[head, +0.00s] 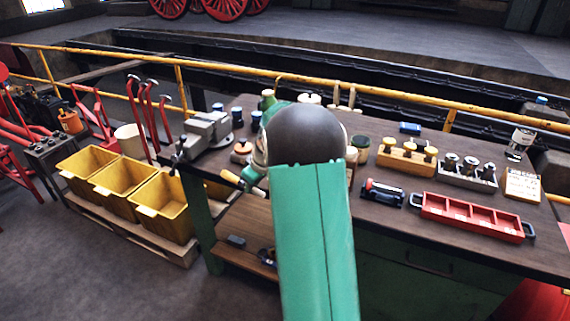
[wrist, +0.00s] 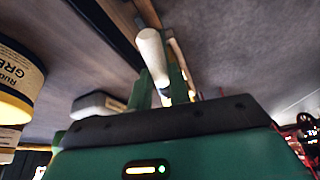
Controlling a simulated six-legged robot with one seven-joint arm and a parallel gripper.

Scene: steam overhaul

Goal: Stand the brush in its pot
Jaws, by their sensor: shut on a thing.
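My gripper (head: 252,180), small and partly hidden by my arm in the head view, is at the left edge of the workbench. In the wrist view its two green fingers (wrist: 160,92) are shut on a pale, rounded handle (wrist: 151,50), which I take to be the brush. In the head view a pale yellowish end (head: 230,176) sticks out to the left of the gripper. The bristles cannot be made out. Several cans and pots stand on the bench behind my arm; I cannot tell which is the brush's pot, and my arm hides part of the bench.
Yellow bins (head: 165,207) stand left. A labelled tin (wrist: 15,80) is close in the wrist view.

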